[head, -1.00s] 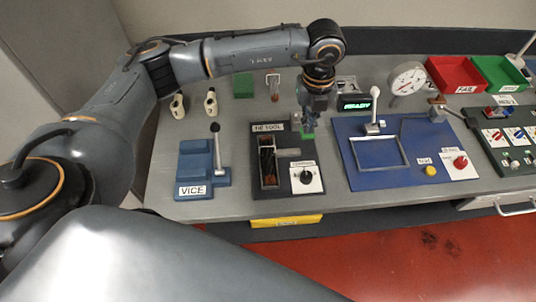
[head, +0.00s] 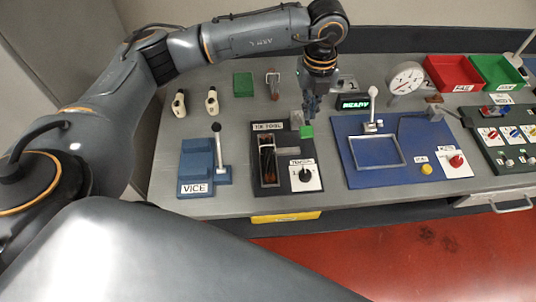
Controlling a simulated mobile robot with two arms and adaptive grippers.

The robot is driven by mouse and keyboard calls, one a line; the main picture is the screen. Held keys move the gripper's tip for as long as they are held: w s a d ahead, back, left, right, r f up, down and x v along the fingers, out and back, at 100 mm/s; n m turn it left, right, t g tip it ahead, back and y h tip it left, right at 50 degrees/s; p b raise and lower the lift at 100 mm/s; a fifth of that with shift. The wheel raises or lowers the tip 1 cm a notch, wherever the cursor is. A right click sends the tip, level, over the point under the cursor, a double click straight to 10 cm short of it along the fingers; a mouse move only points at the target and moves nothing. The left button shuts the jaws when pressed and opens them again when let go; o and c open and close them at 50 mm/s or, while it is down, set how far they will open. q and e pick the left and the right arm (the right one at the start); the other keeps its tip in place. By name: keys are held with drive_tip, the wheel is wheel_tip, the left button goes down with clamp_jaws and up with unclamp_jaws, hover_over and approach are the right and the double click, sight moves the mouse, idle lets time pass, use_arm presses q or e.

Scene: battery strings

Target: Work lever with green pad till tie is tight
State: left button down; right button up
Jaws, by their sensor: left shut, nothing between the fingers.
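The tie tool (head: 257,182) is a dark panel on the bench with a slot and a white dial plate (head: 307,182) with a black knob. The green pad (head: 306,131) shows at the panel's back right. The lever under it is mostly too small to make out. My left gripper (head: 311,114) points down just behind and above the green pad. Its fingers are shut and empty. A small gap seems to show between fingertips and pad. The tie itself cannot be made out. My right gripper is not in view.
A blue vice (head: 196,165) with an upright black-knobbed handle stands left of the tie tool. A blue panel (head: 362,178) with a white-knobbed lever is to the right. A lit display (head: 354,103) and a round gauge (head: 406,78) stand behind it. A green block (head: 243,84) lies at the back.

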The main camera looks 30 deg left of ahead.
sight(307, 133)
use_arm(q)
drive_tip(key=shift+f, duration=0.2)
drive_tip(key=shift+s+d+f+b, duration=0.1)
drive_tip(key=shift+s+f+b, duration=0.05)
drive_tip(key=shift+f+b, duration=1.4)
drive_tip(key=shift+s+d+f+b, duration=0.1)
drive_tip(key=shift+s+f+b, duration=0.1)
drive_tip(key=shift+f+b, duration=1.25)
drive_tip(key=shift+s+d+f+b, duration=0.15)
drive_tip(key=shift+f+b, duration=1)
drive_tip(key=shift+f, duration=0.75)
drive_tip(key=shift+r, duration=0.15)
drive_tip(key=shift+w+a+r+p, duration=0.15)
drive_tip(key=shift+r+p, duration=0.75)
drive_tip(key=shift+r, duration=0.75)
drive_tip(key=shift+w+a+r+p, duration=0.15)
drive_tip(key=shift+r+p, duration=0.7)
drive_tip(key=shift+r, duration=0.85)
drive_tip(key=shift+w+a+r+p, duration=0.1)
drive_tip(key=shift+w+r+p, duration=0.1)
drive_tip(key=shift+r+p, duration=1.1)
drive_tip(key=shift+r+b, duration=0.3)
drive_tip(key=shift+b, duration=0.15)
drive_tip(key=shift+f, duration=0.2)
